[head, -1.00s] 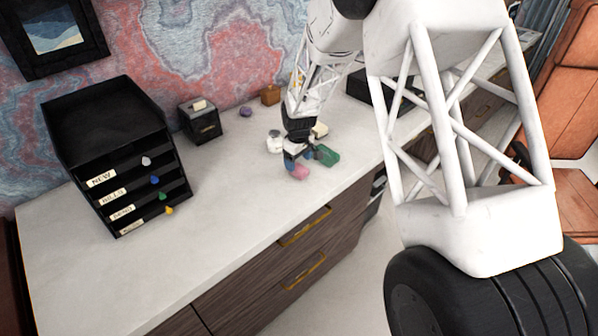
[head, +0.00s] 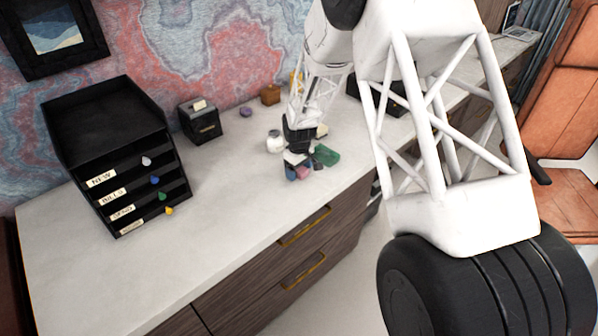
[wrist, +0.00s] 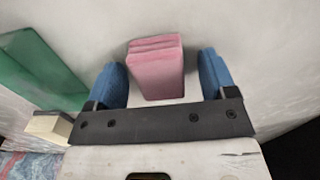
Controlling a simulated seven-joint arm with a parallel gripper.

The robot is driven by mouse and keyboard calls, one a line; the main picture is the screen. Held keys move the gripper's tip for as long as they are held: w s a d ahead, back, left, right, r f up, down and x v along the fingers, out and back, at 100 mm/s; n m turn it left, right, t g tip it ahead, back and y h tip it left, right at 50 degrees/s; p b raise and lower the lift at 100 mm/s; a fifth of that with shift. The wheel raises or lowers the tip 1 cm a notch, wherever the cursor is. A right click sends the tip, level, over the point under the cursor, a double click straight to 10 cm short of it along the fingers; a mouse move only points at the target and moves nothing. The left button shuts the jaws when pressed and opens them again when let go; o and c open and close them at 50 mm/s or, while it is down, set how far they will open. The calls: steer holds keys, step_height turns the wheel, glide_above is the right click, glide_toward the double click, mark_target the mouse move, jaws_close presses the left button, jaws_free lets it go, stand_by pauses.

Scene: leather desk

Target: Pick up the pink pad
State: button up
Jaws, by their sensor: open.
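The pink pad (wrist: 157,72) stands between the two blue fingers of my gripper (wrist: 170,80) in the wrist view, with a gap on each side of it. In the head view the pink pad (head: 304,173) is a small patch on the desk, partly hidden by my gripper (head: 302,170). My gripper is open and down close to the desk top around the pad. It does not visibly touch the pad.
A green block (head: 327,155) lies close to the right of my gripper in the head view; it also shows at the left in the wrist view (wrist: 38,68). A cream block (wrist: 48,126) is near it. A white jar (head: 275,142) stands to the left. The front desk top (head: 215,215) is clear.

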steer(key=c, duration=1)
steer(key=shift+r, duration=0.15)
steer(key=shift+r, duration=0.4)
step_height(320, 180, up, 3)
steer(key=shift+f, duration=0.15)
steer(key=s+d+r, duration=0.1)
steer(key=s+d, duration=0.3)
steer(key=s, duration=1.1)
steer(key=shift+s+d+r, duration=0.15)
steer(key=shift+d, duration=0.05)
